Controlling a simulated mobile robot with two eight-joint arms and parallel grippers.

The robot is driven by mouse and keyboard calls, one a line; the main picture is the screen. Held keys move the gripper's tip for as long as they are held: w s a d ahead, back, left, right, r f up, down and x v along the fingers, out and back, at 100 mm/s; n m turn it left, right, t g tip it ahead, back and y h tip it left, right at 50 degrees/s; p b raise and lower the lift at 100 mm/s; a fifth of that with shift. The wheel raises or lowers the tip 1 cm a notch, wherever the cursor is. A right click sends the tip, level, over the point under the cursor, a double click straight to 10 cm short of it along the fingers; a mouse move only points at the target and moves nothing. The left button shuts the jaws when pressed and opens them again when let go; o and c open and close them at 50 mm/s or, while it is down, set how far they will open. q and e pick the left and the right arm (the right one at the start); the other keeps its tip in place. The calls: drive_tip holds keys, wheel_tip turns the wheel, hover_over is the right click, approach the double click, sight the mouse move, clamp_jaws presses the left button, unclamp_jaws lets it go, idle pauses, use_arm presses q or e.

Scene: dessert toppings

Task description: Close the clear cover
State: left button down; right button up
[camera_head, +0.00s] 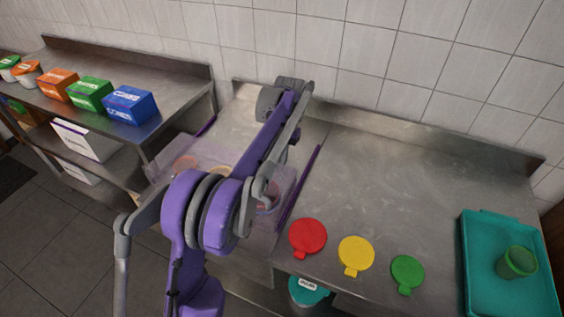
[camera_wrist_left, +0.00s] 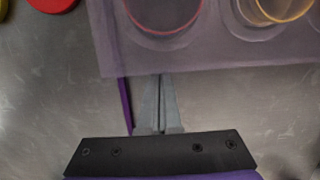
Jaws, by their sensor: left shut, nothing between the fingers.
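The clear cover (camera_head: 165,160) is a see-through, purple-tinted panel at the left of the steel counter, largely hidden behind my left arm. Round containers show through it. In the left wrist view the clear cover (camera_wrist_left: 112,55) fills the upper part, with a red-rimmed container (camera_wrist_left: 165,15) and a yellow-rimmed one (camera_wrist_left: 285,10) seen through it. My left gripper (camera_wrist_left: 158,82) is shut and empty, its tips at the cover's near edge in that view; I cannot tell whether they touch. In the head view its fingers are hidden. My right gripper is out of view.
Red (camera_head: 308,237), yellow (camera_head: 356,253) and green (camera_head: 407,271) round lids lie along the counter's front. A teal tray (camera_head: 480,290) with a green cup (camera_head: 517,262) is at the right. Orange, green and blue boxes (camera_head: 131,105) stand on the left table. The counter's back middle is clear.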

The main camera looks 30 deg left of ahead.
use_arm(q)
drive_tip(key=shift+r, duration=0.15)
drive_tip(key=p+v, duration=0.2)
drive_tip(key=v, duration=0.9)
drive_tip(key=s+d, duration=0.1)
drive_tip(key=s+d+t, duration=0.1)
drive_tip(key=s+d, duration=0.1)
drive_tip(key=s+d+t, duration=0.1)
drive_tip(key=s, duration=0.1)
drive_tip(key=shift+d+r, duration=0.25)
drive_tip(key=shift+r, duration=0.05)
drive_tip(key=s+d+f+t, duration=0.2)
drive_tip(key=s+d+f, duration=0.1)
drive_tip(key=s, duration=0.4)
drive_tip(key=s+d+f+t, duration=0.2)
drive_tip(key=s+d+f, duration=0.1)
drive_tip(key=s+f, duration=0.3)
drive_tip(key=s+d+f+m+t, duration=0.1)
drive_tip(key=s+d+f+t, duration=0.1)
drive_tip(key=s, duration=0.8)
drive_tip(key=shift+d+f, duration=0.2)
drive_tip(key=shift+f, duration=0.45)
drive_tip(key=shift+d+f, duration=0.25)
drive_tip(key=shift+f, duration=0.45)
drive_tip(key=shift+w, duration=0.1)
